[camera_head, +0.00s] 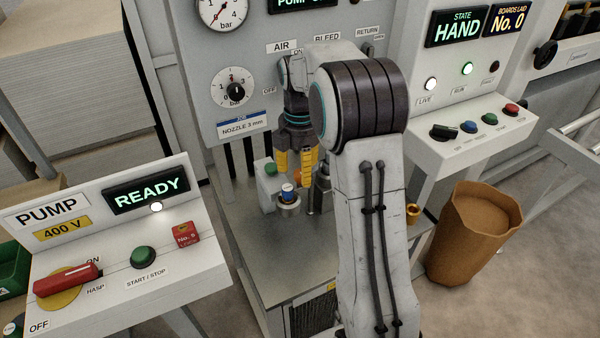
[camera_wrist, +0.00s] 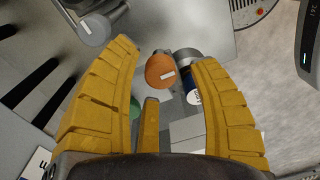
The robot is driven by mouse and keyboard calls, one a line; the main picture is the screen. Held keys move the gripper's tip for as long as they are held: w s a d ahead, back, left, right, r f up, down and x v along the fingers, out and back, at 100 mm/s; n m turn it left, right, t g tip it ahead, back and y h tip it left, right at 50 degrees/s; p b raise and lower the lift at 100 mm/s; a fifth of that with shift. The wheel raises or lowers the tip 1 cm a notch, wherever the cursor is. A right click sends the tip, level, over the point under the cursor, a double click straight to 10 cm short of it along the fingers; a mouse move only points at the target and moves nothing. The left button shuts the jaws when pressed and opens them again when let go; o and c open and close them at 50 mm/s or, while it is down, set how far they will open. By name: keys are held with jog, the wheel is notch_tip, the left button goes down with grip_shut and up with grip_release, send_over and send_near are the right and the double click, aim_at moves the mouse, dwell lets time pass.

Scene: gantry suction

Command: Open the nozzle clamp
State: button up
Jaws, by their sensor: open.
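My gripper (camera_head: 294,168) is open, its yellow fingers pointing down over the metal bench (camera_head: 252,208). In the wrist view, an orange rounded piece with a small white label (camera_wrist: 160,71) shows between the fingertips of my gripper (camera_wrist: 165,56). It looks like the handle of the nozzle clamp, but I cannot be sure. It sits beside a grey cylindrical part (camera_wrist: 187,57). In the head view the orange piece (camera_head: 297,178) is partly hidden behind the fingers. A fitting with a blue top (camera_head: 288,192) stands just below them. I cannot see the fingers touching anything.
A grey block with a green button (camera_head: 269,185) stands left of the fingers. The gauge panel (camera_head: 228,55) rises behind. The pump console (camera_head: 130,245) is at left, and a button console (camera_head: 470,130) and brown bin (camera_head: 474,235) are at right. The bench front is clear.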

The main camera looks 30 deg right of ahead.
jog(key=shift+f, duration=0.65)
jog(key=shift+c, duration=0.3)
grip_shut()
